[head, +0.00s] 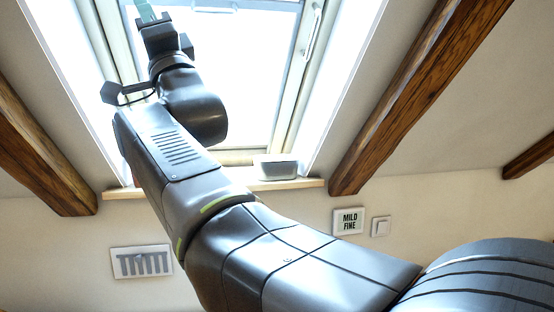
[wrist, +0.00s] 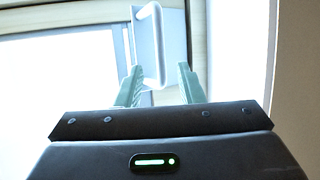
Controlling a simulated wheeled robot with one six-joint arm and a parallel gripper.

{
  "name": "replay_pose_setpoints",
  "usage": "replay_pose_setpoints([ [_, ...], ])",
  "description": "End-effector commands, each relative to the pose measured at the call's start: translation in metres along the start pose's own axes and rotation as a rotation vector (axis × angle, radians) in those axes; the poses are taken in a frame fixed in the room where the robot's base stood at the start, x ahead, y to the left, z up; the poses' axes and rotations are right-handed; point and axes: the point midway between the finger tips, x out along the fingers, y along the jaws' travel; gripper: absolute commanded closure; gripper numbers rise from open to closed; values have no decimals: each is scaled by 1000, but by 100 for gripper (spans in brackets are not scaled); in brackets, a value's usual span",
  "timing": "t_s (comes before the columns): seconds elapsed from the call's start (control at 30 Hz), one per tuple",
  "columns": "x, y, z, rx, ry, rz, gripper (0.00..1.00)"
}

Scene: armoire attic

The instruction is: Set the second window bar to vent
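A roof window (head: 240,75) fills the top middle of the head view, with a pale bar handle (head: 313,30) on its right side frame. In the wrist view a white bar (wrist: 153,40) stands out from a pale plate (wrist: 173,35) on a window frame. My gripper (wrist: 160,67) is open, its green fingertips apart on either side of the bar's lower end; I cannot tell whether they touch it. In the head view my gripper (head: 143,8) is raised at the window's upper left, partly cut off by the picture edge. The bar it faces does not show there.
A grey box (head: 276,168) stands on the wooden sill (head: 290,184). A sign reading "MILD FINE" (head: 348,221) hangs beside a switch (head: 381,226). A plaque with bar shapes (head: 142,262) is at lower left. Wooden beams (head: 415,85) flank the window.

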Motion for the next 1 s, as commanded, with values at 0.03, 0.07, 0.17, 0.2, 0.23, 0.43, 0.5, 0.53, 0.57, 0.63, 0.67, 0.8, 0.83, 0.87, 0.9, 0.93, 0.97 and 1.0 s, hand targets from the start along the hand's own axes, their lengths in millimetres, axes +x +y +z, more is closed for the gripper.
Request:
replay_pose_setpoints([
  [0.03,14,-2,-1,1,-1,0,66],
  [0.07,21,-2,-1,1,-1,0,66],
  [0.17,41,-2,-1,1,-1,0,66],
  [0.2,48,-2,-1,1,-1,0,66],
  [0.23,54,-1,-1,0,-1,1,66],
  [0.43,82,-1,0,0,-1,0,66],
  [0.5,86,2,-1,-1,-1,2,66],
  [0.53,86,3,-1,-1,0,2,66],
  [0.57,86,5,-1,-1,-1,3,66],
  [0.63,86,7,-1,0,-1,3,66],
  [0.67,86,7,-1,0,-1,2,66],
  [0.8,85,8,-1,0,0,1,66],
  [0.83,85,8,-1,0,0,1,66],
  [0.87,85,8,-1,0,0,1,66],
  [0.9,85,8,-1,0,0,1,66],
  [0.93,85,8,-1,0,0,1,66],
  [0.97,85,8,-1,0,0,1,66],
  [1.0,85,8,-1,0,0,1,66],
])
